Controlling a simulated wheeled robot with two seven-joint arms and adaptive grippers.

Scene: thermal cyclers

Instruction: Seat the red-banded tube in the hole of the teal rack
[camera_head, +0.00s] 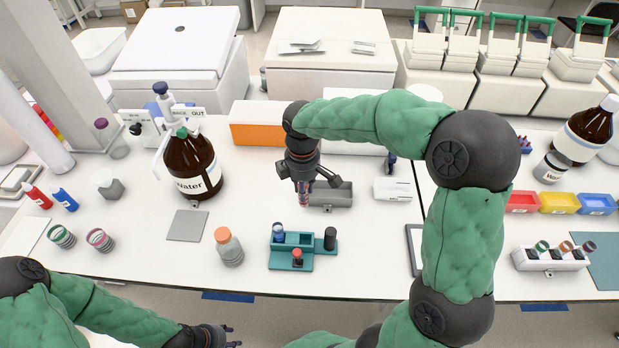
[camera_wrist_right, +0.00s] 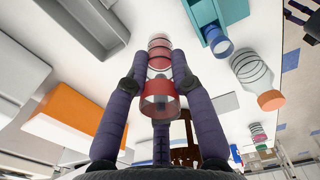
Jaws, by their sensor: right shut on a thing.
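My right gripper (camera_head: 305,188) is shut on the red-banded tube (camera_head: 303,197) and holds it in the air behind the teal rack (camera_head: 305,239). In the right wrist view the tube (camera_wrist_right: 160,88) sits between the purple fingers (camera_wrist_right: 158,80), with red bands and a clear middle. The rack also shows at the top of that view (camera_wrist_right: 228,10). It holds a blue-topped tube (camera_head: 278,232), and a small red-topped piece (camera_head: 297,255) stands at its front. I cannot make out the empty hole. My left gripper (camera_head: 229,337) is open and empty at the bottom edge.
A large brown water bottle (camera_head: 192,167) stands further left. The table front right of the rack is clear.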

